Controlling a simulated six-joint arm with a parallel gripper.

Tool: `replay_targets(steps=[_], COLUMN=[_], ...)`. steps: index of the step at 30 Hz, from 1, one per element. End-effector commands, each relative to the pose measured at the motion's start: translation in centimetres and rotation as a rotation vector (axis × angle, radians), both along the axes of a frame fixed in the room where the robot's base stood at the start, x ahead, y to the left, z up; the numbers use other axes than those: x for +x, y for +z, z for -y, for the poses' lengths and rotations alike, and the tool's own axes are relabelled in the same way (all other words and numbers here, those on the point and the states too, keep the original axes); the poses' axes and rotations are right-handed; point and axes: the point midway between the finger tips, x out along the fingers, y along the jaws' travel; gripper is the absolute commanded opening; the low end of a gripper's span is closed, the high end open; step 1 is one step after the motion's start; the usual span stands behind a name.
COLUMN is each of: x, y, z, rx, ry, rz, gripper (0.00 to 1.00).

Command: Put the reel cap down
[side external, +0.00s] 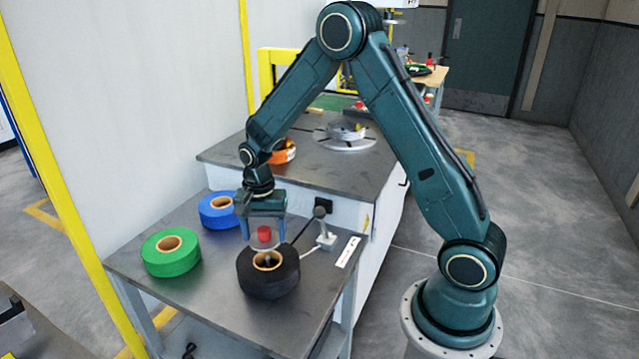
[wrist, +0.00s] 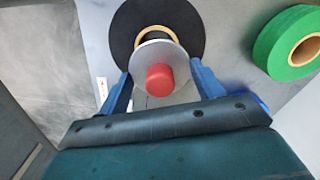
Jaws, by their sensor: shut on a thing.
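The reel cap, a grey disc with a red knob, shows in the side external view (side external: 264,234) and in the wrist view (wrist: 159,78). My gripper (side external: 264,234) is shut on the cap, its blue fingers (wrist: 162,75) on either side of the disc. The cap hangs above the black reel (side external: 268,283), with a gap below it. In the wrist view, the cap partly covers the centre of the black reel (wrist: 192,22). The reel's tan core and a post inside it show in the side external view.
A green reel (side external: 160,262) and a blue reel (side external: 212,217) sit on the grey table (side external: 205,312). A small grey stand (side external: 326,238) is right of the black reel. An orange reel (side external: 284,156) and a round slotted plate (side external: 345,142) are on the bench behind.

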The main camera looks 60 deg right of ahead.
Motion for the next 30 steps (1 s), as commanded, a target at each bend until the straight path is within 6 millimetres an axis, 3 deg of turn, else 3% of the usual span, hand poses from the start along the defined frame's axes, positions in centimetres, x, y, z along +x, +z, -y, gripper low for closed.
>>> replay_targets(steps=[8, 18, 24, 30], x=[2.7, 6.2, 7.1, 7.4], y=[1.3, 4.2, 6.0, 7.2], z=[3.6, 11.2, 15.7, 18.5], rx=[-0.001, -0.002, -0.001, -0.001], ry=[-0.005, -0.005, -0.005, -0.002], rz=[0.004, 0.003, 0.002, 0.001], gripper=[0.39, 0.39, 0.39, 0.39])
